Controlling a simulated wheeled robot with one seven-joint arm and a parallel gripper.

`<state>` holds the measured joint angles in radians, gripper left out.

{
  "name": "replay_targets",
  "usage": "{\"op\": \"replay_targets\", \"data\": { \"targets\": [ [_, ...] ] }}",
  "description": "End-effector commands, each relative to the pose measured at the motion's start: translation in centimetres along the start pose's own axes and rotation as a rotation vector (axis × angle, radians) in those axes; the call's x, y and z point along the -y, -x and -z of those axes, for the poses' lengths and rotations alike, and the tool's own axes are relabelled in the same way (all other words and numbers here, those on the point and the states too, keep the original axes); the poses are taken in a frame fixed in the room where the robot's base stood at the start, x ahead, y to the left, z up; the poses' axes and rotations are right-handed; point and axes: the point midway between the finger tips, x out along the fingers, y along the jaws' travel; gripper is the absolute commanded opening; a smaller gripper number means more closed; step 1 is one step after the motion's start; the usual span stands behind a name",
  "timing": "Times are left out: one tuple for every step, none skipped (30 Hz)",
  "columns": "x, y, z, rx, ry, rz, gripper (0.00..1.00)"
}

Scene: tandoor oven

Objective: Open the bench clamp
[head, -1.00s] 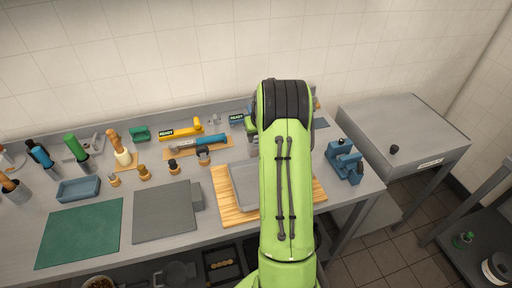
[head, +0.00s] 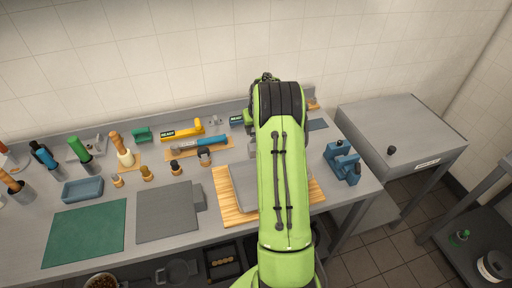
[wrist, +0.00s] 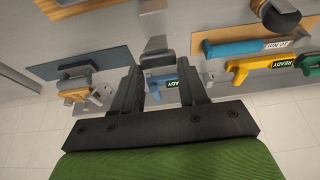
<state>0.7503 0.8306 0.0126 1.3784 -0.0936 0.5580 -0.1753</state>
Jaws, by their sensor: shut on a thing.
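A blue vise-like clamp (head: 342,161) stands on the right end of the bench in the head view. It is the only thing there that looks like a bench clamp, and it is clear of my arm. My gripper (wrist: 158,72) points at the bench in the wrist view, with its black fingers on either side of a grey piece (wrist: 154,45) and shut on it. I cannot tell what the grey piece belongs to. In the head view my own green arm hides the gripper and what it holds.
A blue tool with a READY label (wrist: 165,86) lies just beyond the fingers. A blue-handled tool (wrist: 240,47) and a yellow READY tool (wrist: 250,67) lie to their right. A wooden board (head: 232,210) bears a grey tray, partly behind my arm.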

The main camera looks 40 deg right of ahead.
Motion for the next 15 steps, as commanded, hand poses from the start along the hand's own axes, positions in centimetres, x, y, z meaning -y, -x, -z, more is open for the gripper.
{"op": "replay_targets", "data": {
  "targets": [
    [0.0, 0.2, 0.3, -0.009, 0.001, -0.001, 0.18],
    [0.0, 0.2, 0.3, -0.009, 0.001, -0.001, 0.18],
    [0.0, 0.1, 0.3, -0.009, 0.001, -0.001, 0.18],
    [0.0, 0.1, 0.3, -0.009, 0.001, -0.001, 0.18],
    [0.0, 0.1, 0.2, -0.009, 0.001, -0.001, 0.18],
    [0.0, 0.1, 0.3, -0.009, 0.001, -0.001, 0.18],
    [0.0, 0.1, 0.4, -0.009, 0.001, -0.001, 0.18],
    [0.0, 0.2, 0.5, -0.009, 0.001, -0.001, 0.18],
    [0.0, 0.2, 0.8, -0.009, 0.001, -0.001, 0.18],
    [0.0, 0.2, 1.0, -0.008, 0.001, -0.001, 0.18],
    [0.0, 0.2, 1.1, -0.008, 0.001, -0.001, 0.18],
    [0.0, 0.2, 1.4, -0.009, 0.002, -0.001, 0.18],
    [0.0, 0.2, 1.6, -0.008, 0.002, -0.001, 0.18],
    [0.0, 0.1, 1.8, -0.009, 0.002, -0.001, 0.18],
    [0.0, 0.1, 2.0, -0.009, 0.002, -0.001, 0.18]
  ]
}}
